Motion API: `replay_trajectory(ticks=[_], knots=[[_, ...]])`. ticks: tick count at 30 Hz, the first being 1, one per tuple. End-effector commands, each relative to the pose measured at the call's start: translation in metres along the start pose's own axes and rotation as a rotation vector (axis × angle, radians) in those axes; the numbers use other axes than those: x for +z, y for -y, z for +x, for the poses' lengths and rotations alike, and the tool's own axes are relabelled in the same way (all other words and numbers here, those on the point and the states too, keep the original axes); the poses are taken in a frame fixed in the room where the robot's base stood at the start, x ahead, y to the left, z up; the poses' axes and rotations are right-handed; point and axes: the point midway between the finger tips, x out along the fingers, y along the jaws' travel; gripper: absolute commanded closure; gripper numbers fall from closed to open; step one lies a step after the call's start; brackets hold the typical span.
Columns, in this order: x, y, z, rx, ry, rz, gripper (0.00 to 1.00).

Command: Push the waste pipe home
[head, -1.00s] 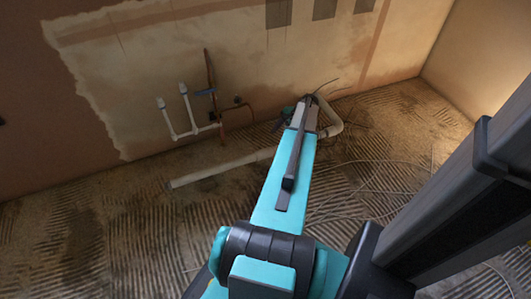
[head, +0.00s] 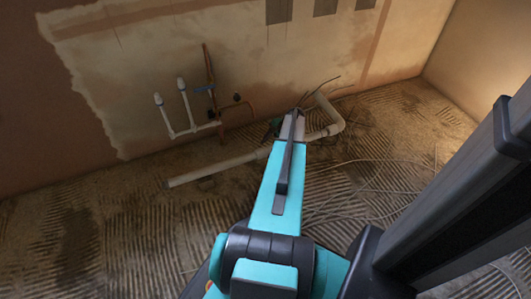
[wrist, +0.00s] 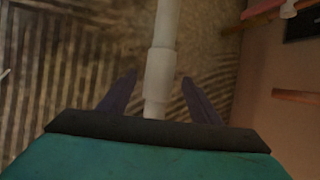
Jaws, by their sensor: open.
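The white waste pipe (head: 215,170) runs low along the floor in the head view, passes behind my arm, and bends up towards the wall at an elbow (head: 338,124) on the right. In the wrist view the waste pipe (wrist: 167,25) comes down from the top, with a thicker collar (wrist: 160,65) and a narrower part below it. My gripper (wrist: 158,77) is open, with one dark finger on each side of the pipe and gaps showing on both sides. In the head view my arm hides the fingers and the middle of the pipe.
Two thin white upright pipes (head: 183,100) and a copper pipe (head: 209,70) stand at the wall, left of my arm. Loose cables (head: 370,165) lie on the ridged floor at right. The floor at front left is clear.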

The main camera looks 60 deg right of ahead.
Motion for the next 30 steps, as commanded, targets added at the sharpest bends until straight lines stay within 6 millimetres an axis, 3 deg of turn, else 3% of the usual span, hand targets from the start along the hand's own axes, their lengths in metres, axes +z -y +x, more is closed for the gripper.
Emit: replay_trajectory(ticks=[6,19,30], knots=[[-0.001,-0.001,0.024,0.001,0.001,0.001,0.42],[0.0,0.0,0.029,0.0,0.0,0.001,0.42],[0.0,0.0,0.029,0.0,0.001,0.001,1.0]])
